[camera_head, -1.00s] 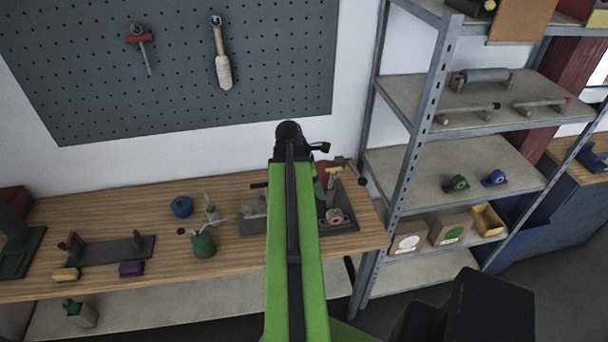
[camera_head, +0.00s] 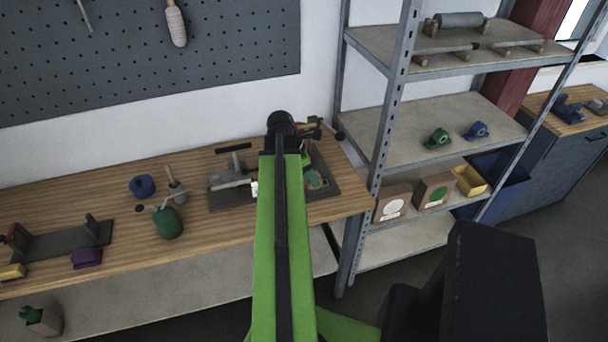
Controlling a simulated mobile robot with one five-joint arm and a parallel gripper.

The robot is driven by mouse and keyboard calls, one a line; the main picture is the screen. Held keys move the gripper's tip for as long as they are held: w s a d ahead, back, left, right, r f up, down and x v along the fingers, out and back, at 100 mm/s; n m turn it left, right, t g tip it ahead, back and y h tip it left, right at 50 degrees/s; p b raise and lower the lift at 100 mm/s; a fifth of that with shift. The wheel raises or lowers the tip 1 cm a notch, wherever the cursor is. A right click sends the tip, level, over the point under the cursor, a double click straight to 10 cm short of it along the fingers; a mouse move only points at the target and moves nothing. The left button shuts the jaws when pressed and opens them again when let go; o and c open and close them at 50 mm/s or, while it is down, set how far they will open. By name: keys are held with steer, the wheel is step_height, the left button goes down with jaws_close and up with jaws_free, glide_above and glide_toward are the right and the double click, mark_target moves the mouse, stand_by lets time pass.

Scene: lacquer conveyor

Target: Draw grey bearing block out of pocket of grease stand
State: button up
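The grease stand, a dark plate (camera_head: 330,183), lies at the right end of the wooden bench, partly behind my green arm. A round reddish and greenish spot shows on it just right of the arm, where a grey block with a ring showed before. I cannot make out the grey bearing block now; it may be hidden behind the arm.
A green oil can (camera_head: 168,222), blue part (camera_head: 142,186) and purple block (camera_head: 87,257) lie left. A shelf post (camera_head: 384,130) rises close right.

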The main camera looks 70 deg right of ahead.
steer(key=shift+b+x, duration=0.35)
steer(key=shift+x, duration=0.55)
jaws_close()
